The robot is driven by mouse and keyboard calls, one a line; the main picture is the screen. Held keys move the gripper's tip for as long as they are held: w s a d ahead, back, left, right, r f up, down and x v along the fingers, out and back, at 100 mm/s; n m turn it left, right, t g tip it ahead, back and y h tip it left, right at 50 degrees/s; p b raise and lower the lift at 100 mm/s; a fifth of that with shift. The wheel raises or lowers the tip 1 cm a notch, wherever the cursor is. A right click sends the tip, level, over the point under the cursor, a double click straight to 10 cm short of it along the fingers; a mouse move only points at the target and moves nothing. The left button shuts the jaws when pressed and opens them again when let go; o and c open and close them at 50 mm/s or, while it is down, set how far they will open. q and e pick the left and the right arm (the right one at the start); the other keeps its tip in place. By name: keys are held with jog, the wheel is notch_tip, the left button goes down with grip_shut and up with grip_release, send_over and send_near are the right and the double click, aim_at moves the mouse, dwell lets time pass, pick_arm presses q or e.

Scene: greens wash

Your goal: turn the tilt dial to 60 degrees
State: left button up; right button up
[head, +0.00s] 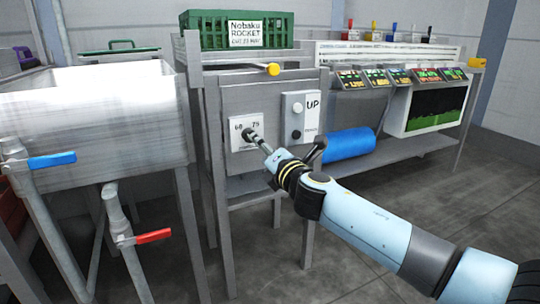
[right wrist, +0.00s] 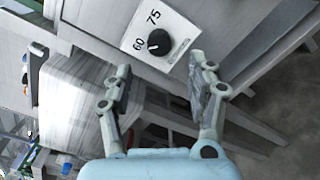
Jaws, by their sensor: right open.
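The tilt dial is a black round knob (right wrist: 159,42) on a white plate (right wrist: 181,50) marked 60 and 75. In the right wrist view it lies ahead of my right gripper (right wrist: 158,70), whose two fingers are spread apart with nothing between them. The fingers appear short of the knob, not touching it. In the head view the plate (head: 238,139) is on the front of a grey metal stand, and my right gripper (head: 258,141) reaches it from the lower right, partly hiding the dial. The knob's exact setting is too small to read. My left gripper is not in view.
A panel with an UP label and buttons (head: 298,116) is right of the dial plate. A yellow-tipped lever (head: 272,69) sticks out above. A metal sink (head: 90,120) with blue (head: 52,160) and red handles (head: 153,236) stands left. A blue roll (head: 348,142) lies on the lower shelf.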

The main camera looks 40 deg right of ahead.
jog(key=v, duration=0.4)
dwell(0.4)
